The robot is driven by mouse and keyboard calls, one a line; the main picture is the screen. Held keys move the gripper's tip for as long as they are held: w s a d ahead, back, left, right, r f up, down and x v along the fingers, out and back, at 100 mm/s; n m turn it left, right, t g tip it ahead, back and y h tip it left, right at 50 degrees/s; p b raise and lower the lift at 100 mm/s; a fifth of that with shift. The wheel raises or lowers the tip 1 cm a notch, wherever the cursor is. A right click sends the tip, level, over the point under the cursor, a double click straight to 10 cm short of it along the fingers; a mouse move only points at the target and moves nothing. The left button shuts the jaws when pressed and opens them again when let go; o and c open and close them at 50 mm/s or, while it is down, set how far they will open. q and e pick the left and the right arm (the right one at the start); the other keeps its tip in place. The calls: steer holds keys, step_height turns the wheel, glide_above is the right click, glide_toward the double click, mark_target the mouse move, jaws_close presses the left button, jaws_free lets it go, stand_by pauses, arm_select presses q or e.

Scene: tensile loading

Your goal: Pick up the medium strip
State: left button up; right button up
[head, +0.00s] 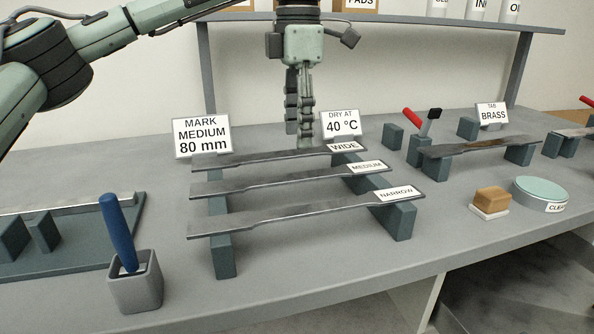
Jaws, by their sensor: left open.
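The medium strip (262,184) is a flat grey metal bar with a narrowed middle and a white MEDIUM label at its right end. It lies across two dark supports, between the wide strip (250,158) behind and the narrow strip (290,214) in front. My left gripper (305,140) points down just behind the wide strip, near the middle of the rack. It is seen edge-on and holds nothing that I can see. My right gripper is not in view.
Signs MARK MEDIUM 80 mm (202,135) and DRY AT 40 °C (341,123) stand behind the rack. A blue-handled tool (118,232) stands in a grey holder (135,290) at front left.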

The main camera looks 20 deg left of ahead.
mark_target(296, 176)
arm_select(q)
steer(key=f, duration=0.2)
steer(key=s+f, duration=0.1)
steer(key=f, duration=0.2)
steer(key=shift+s+f, duration=0.1)
steer(key=shift+f, duration=0.7)
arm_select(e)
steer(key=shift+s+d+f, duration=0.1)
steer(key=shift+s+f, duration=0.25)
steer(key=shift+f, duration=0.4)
arm_select(q)
jaws_close()
steer(key=shift+r, duration=0.1)
